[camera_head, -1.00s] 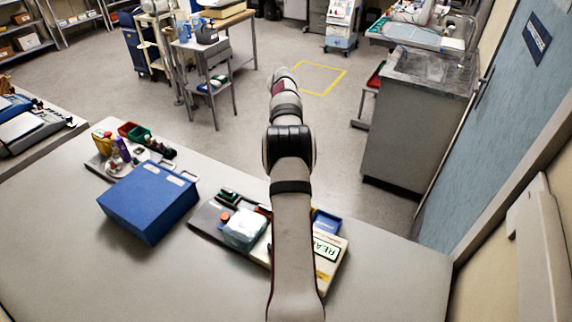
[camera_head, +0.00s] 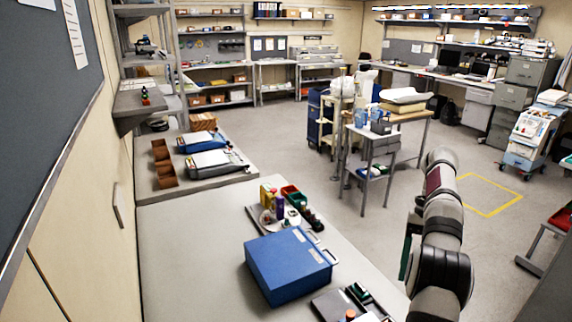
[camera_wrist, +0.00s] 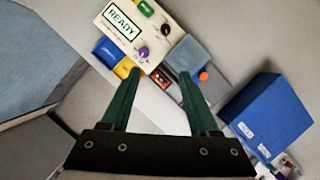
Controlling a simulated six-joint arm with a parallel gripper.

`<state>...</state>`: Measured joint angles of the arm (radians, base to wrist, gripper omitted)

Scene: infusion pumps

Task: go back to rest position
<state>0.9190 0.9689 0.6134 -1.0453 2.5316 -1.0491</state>
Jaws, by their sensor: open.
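My gripper (camera_wrist: 160,103) shows in the wrist view with its two green fingers spread apart and nothing between them. It hangs above the bench, over a group of items. In the head view my arm stands at the right, with only a green edge of the gripper (camera_head: 406,258) showing past it. Ahead of the fingers in the wrist view is a cream pump (camera_wrist: 136,36) with a READY label and a purple knob. A grey-blue pad (camera_wrist: 187,58) lies beside it.
A blue box (camera_head: 288,266) stands on the bench (camera_head: 190,245); it also shows in the wrist view (camera_wrist: 268,115). Blue and yellow bins (camera_wrist: 108,52) sit beside the pump. A trolley (camera_head: 370,165) stands on the floor beyond.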

